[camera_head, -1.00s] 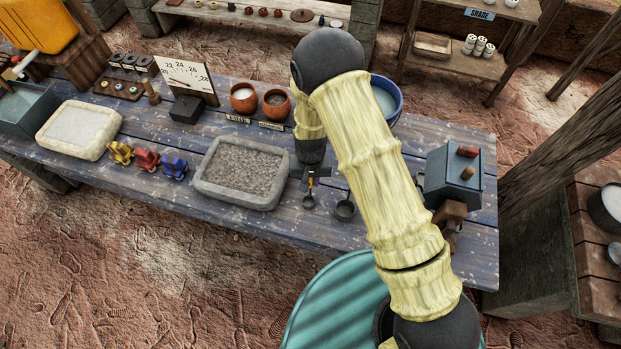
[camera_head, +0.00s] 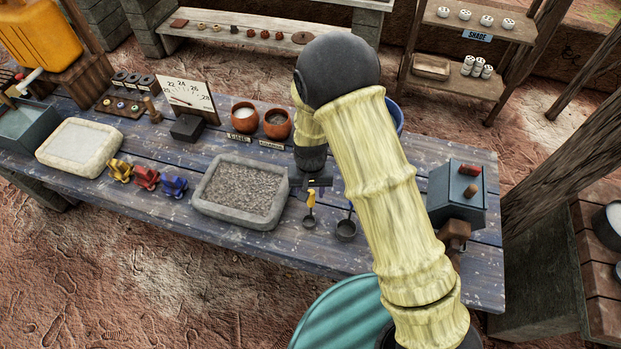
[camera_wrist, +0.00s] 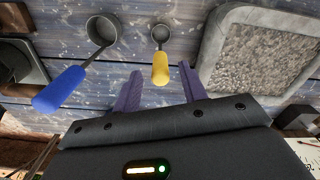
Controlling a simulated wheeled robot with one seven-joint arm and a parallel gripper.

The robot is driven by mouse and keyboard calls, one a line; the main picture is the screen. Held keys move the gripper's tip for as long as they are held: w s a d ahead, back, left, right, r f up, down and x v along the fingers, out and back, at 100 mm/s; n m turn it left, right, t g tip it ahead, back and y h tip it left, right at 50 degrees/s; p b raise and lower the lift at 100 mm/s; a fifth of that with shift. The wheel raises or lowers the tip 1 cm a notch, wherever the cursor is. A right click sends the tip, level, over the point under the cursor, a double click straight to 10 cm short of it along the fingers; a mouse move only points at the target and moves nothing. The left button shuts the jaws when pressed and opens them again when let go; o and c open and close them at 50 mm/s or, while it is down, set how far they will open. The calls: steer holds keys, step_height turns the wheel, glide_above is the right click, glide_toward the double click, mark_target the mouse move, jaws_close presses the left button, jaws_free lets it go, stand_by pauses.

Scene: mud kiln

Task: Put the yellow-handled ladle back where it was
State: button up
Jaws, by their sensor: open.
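The yellow-handled ladle (camera_head: 311,203) rests on the blue plank table, just right of the gravel tray. It also shows in the wrist view (camera_wrist: 160,66), with its small cup away from my gripper and its handle end toward it. My gripper (camera_head: 318,182) is open, above the handle end. In the wrist view its two purple fingers (camera_wrist: 160,88) stand apart on either side of the line of the yellow handle, and nothing is held between them. A blue-handled ladle (camera_wrist: 72,80) with a larger cup lies beside it; its cup also shows in the head view (camera_head: 346,230).
The stone tray of gravel (camera_head: 240,190) is close on the left. A grey box (camera_head: 457,192) stands at the table's right end. Two clay pots (camera_head: 277,124) stand behind. Yellow, red and blue knobbed pieces (camera_head: 147,178) sit farther left. The table front beyond the ladle cups is clear.

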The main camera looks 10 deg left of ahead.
steer(key=shift+w+r+b, duration=0.15)
steer(key=shift+r+b, duration=0.7)
steer(key=shift+r, duration=2.65)
steer(key=shift+d+r, duration=0.1)
steer(key=shift+d, duration=0.2)
steer(key=s+d+r+m+t, duration=0.1)
steer(key=s+d+r, duration=0.2)
steer(key=d, duration=0.5)
steer(key=s+d+r, duration=0.2)
steer(key=d+r, duration=0.2)
steer(key=d, duration=0.4)
steer(key=s+d+r+m+t, duration=0.1)
steer(key=s+d+r, duration=0.2)
steer(key=d, duration=0.6)
steer(key=shift+s+r+m+t, duration=0.3)
steer(key=shift+s+r, duration=0.05)
steer(key=shift+r, duration=0.4)
